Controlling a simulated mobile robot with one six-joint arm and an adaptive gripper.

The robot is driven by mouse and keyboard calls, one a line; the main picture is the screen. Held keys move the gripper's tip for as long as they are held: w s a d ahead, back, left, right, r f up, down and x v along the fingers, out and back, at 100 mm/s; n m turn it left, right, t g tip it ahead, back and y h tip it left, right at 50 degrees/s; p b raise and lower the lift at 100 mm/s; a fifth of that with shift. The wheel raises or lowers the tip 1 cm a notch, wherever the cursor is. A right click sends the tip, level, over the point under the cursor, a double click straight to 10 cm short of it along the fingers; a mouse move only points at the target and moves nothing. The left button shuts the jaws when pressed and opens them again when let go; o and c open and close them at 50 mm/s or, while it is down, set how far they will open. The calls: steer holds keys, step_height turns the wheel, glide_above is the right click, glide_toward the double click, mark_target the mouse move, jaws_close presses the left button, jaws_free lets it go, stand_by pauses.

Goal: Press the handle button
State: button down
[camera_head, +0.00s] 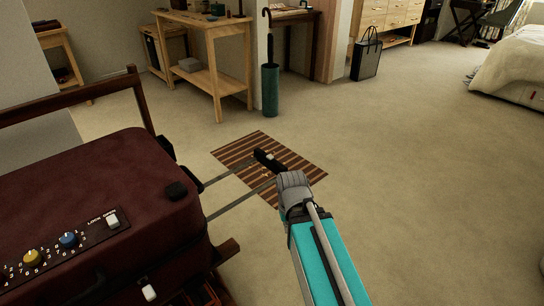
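A dark red suitcase (95,185) lies on its side at the left. Its handle is pulled out to the right on two grey rods (235,204), ending in a black grip (269,160).
The suitcase rests on a dark wooden rack (133,90). Its panel has a yellow dial (32,257), a blue dial (68,240) and a white switch (113,221). A striped mat (240,150) lies below the handle. An umbrella stand (270,90) stands behind; the floor at right is clear.

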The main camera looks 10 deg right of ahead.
stand_by(0.3)
step_height(320, 180, up, 5)
steer(key=p, duration=0.5)
steer(key=shift+s, duration=0.1)
steer(key=shift+s, duration=0.2)
